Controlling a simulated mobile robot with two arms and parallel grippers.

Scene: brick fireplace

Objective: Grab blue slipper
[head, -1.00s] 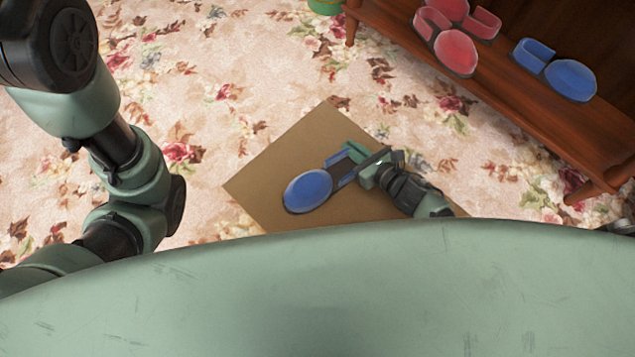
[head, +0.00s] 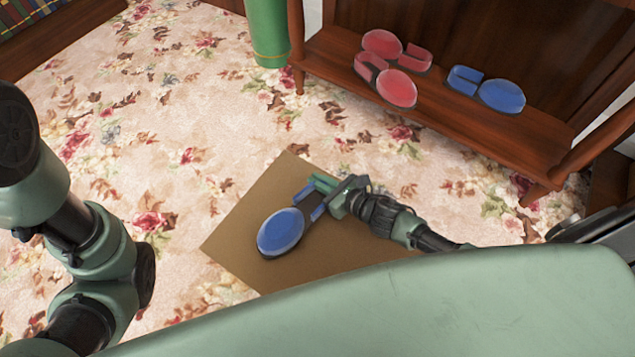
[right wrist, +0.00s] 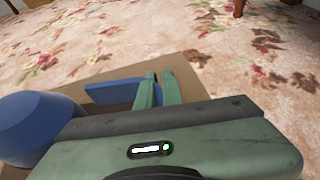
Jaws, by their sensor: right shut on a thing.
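A blue slipper (head: 281,232) is on a brown mat (head: 232,238) on the floor, in the lower middle of the head view. My right gripper (head: 318,187) is at the slipper's strap end and is shut on it. In the right wrist view the green fingers (right wrist: 157,90) are close together at the blue strap (right wrist: 112,92), and the slipper's rounded end (right wrist: 35,122) shows at the left. Whether the slipper is lifted off the mat cannot be told. Another blue slipper (head: 502,96) lies on the wooden shelf. My left arm is at the left edge; its gripper is out of view.
Two red slippers (head: 398,88) lie on the wooden shelf (head: 455,125) at the upper right, beside the blue one. A green object (head: 267,32) stands at the shelf's left end. The flowered carpet (head: 180,130) is clear between.

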